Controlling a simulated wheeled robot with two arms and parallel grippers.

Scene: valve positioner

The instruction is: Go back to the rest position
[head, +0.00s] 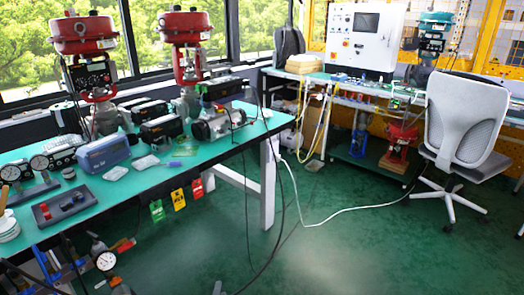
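Neither of my grippers can be made out in the head view. The green-topped workbench (225,150) runs along the left. Two valves with red domed actuators stand at its back, one at the far left (82,35) and one to its right (185,28). Several dark and grey positioner units lie in front of them, with a blue-grey box (104,153) near the middle. Two round gauges (39,163) and a dark tray (64,206) with a red and a dark part sit at the near left.
Green, yellow and red tags (179,199) hang from the bench's front edge. Cables run over the floor (340,245), which is otherwise open at the centre. A grey chair (465,125) stands right. A back bench holds a white control cabinet (361,40). Tools and a gauge (106,261) show bottom left.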

